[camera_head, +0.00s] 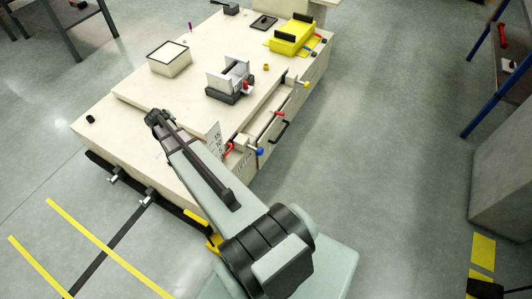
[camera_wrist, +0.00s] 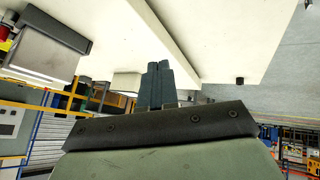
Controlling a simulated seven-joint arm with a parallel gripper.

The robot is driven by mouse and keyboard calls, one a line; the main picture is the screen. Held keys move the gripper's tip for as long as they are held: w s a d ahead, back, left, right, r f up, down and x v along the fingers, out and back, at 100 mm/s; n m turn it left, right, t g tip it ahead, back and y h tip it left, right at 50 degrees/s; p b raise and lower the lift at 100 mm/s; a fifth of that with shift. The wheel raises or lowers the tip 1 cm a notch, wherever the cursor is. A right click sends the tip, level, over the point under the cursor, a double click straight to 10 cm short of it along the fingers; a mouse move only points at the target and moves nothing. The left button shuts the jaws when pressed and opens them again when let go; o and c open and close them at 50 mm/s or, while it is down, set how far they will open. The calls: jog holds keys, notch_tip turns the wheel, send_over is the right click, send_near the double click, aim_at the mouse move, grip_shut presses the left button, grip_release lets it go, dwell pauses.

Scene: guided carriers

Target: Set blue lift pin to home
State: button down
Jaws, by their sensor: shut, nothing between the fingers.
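A blue-knobbed pin (camera_head: 260,151) sticks out of the side of the pale workbench (camera_head: 125,130), near its front corner. I cannot tell for sure which is the lift pin, or read any home mark. My gripper (camera_head: 153,116) is over the bench's left front part, apart from both blue parts. In the wrist view its two dark fingers (camera_wrist: 155,85) are together and hold nothing. No blue pin can be made out there.
A red handle (camera_head: 228,147) and a white scale plate (camera_head: 215,141) are close to the front blue knob. A grey clamp block (camera_head: 230,84), a pale box (camera_head: 169,59) and a yellow block (camera_head: 292,38) stand on the bench. Open floor (camera_head: 390,140) lies to the right.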

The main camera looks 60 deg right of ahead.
jog(key=s+d+r+m+h, duration=0.1)
jog(key=d+r, duration=0.3)
jog(key=d, duration=0.3)
jog(key=s+d+r+h, duration=0.1)
jog(key=d+r, duration=0.3)
jog(key=d, duration=0.3)
jog(key=s+d+m, duration=0.1)
jog(key=s+d, duration=0.4)
jog(key=d, duration=0.2)
jog(key=s+d+f+m+g+y, duration=0.15)
jog(key=s+f, duration=0.25)
jog(key=s, duration=0.4)
jog(key=s+d+f+m+y, duration=0.1)
jog(key=s+f+m, duration=0.1)
jog(key=s+f, duration=0.4)
jog(key=s+d+f+m+g+y, duration=0.1)
jog(key=s+d+f+m+y, duration=0.15)
jog(key=s, duration=0.65)
jog(key=s+a+f+m+t+y, duration=0.1)
jog(key=s+a+f+m+t, duration=0.2)
jog(key=s, duration=0.7)
jog(key=s+a+f+m+t+y, duration=0.1)
jog(key=s+a+f+m+t, duration=0.2)
jog(key=s, duration=0.7)
jog(key=shift+s+a+f+m, duration=0.4)
jog(key=shift+f, duration=0.15)
